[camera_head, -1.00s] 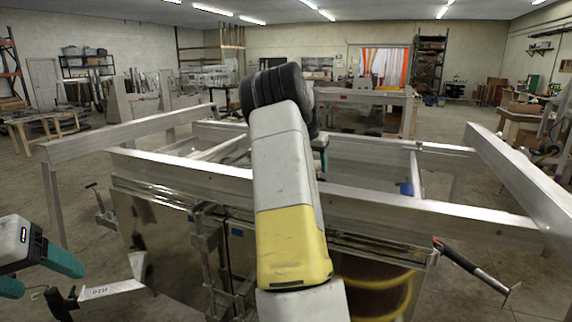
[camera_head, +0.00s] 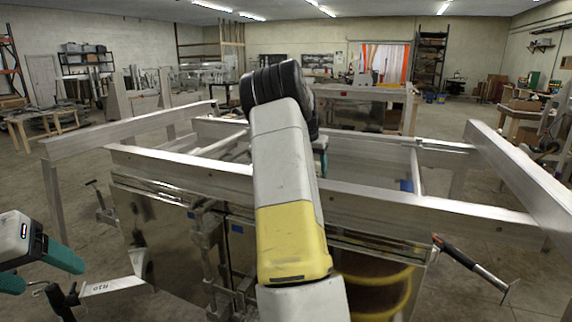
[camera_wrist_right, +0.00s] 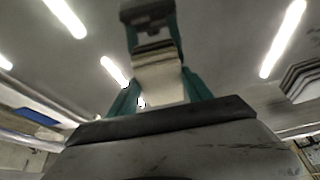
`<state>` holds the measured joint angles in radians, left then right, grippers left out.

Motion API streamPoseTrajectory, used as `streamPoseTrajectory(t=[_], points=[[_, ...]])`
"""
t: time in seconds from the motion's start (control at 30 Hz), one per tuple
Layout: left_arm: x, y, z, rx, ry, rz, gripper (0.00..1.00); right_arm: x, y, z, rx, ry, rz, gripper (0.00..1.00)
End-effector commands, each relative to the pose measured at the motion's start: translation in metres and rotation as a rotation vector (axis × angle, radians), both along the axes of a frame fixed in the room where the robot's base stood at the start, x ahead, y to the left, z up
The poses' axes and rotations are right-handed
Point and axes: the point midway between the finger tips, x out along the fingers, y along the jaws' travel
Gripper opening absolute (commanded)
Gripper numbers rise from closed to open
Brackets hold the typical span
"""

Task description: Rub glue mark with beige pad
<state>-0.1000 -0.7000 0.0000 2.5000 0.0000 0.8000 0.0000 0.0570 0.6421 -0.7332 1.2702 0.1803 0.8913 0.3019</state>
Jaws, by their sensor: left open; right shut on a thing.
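My right gripper (camera_wrist_right: 156,62) shows in the right wrist view with its teal fingers shut on a beige pad (camera_wrist_right: 158,82). A dark piece lies past the pad at the top of that view. In the head view my own grey and yellow right arm hides most of this gripper and the pad; only a bit of teal shows beside the arm, among the trailer's beams. My left gripper (camera_head: 40,270) is open and empty at the lower left edge of the head view. I cannot make out the glue mark in either view.
An aluminium trailer frame (camera_head: 400,206) spans the view, with a long side beam (camera_head: 535,188) at right. A yellow hose (camera_head: 385,281) hangs below the front beam.

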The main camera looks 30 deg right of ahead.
Motion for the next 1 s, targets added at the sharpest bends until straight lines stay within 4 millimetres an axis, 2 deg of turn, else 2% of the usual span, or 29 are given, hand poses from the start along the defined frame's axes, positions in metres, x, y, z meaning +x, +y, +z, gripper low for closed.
streamPoseTrajectory(t=[0.23,0.6,1.0], points=[[0.0,0.0,0.0,0.0,0.0,0.0,0.69,0.003,0.002,-0.001,-0.001,0.0,0.001,0.26],[0.0,0.0,0.0,0.0,0.0,0.0,0.69,0.026,0.02,0.001,-0.002,0.001,0.001,0.26],[0.0,0.0,0.0,0.0,0.0,0.0,0.69,0.043,0.034,0.0,-0.001,-0.001,0.002,0.26]])
